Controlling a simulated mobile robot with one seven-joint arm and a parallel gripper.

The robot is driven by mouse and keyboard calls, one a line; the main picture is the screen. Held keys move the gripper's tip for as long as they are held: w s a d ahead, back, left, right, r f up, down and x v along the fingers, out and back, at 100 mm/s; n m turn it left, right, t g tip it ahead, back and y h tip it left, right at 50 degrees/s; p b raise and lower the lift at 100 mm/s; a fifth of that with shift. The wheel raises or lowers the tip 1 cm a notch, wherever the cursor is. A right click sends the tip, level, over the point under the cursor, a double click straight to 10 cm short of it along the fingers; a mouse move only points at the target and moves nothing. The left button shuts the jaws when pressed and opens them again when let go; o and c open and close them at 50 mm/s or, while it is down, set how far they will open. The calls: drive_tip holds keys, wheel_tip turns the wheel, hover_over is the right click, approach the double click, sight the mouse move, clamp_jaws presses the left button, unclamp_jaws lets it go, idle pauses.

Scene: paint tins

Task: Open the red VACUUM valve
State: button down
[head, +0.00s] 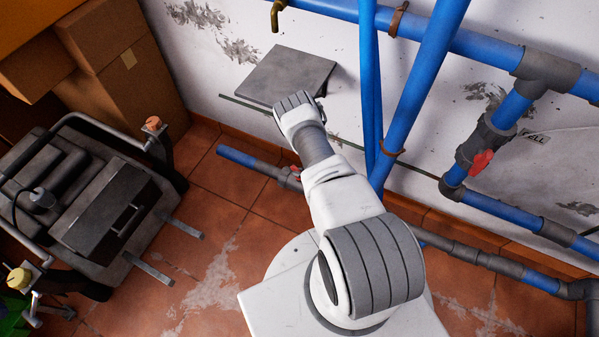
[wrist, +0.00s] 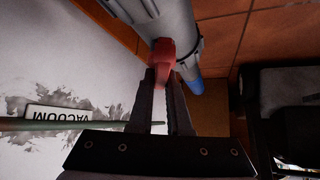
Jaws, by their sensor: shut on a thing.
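The red VACUUM valve handle (wrist: 163,52) sits on a grey valve body (wrist: 176,22) at the top middle of the wrist view. My gripper (wrist: 162,80) is shut on the handle, its fingers on either side of the lower end. The VACUUM label (wrist: 64,113) is on the wall at left, upside down in this view. In the head view, a red handle (head: 296,170) shows on a low pipe beside my arm. My fingers are hidden there by the arm.
Another red valve (head: 482,161) is on blue pipework at right, near a partly readable label (head: 537,138). A grey panel (head: 284,75) is on the wall. A dark wheeled machine (head: 85,205) stands at left, with cardboard boxes (head: 125,85) behind. Some tiled floor (head: 235,225) is clear between.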

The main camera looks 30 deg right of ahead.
drive_tip(key=n+y, duration=0.1)
drive_tip(key=n, duration=0.1)
drive_tip(key=n+g+y, duration=0.1)
drive_tip(key=n+y, duration=0.1)
drive_tip(key=n, duration=0.1)
drive_tip(key=shift+g+y, duration=0.3)
idle(0.4)
drive_tip(key=c, duration=0.9)
unclamp_jaws()
drive_tip(key=shift+o, duration=0.2)
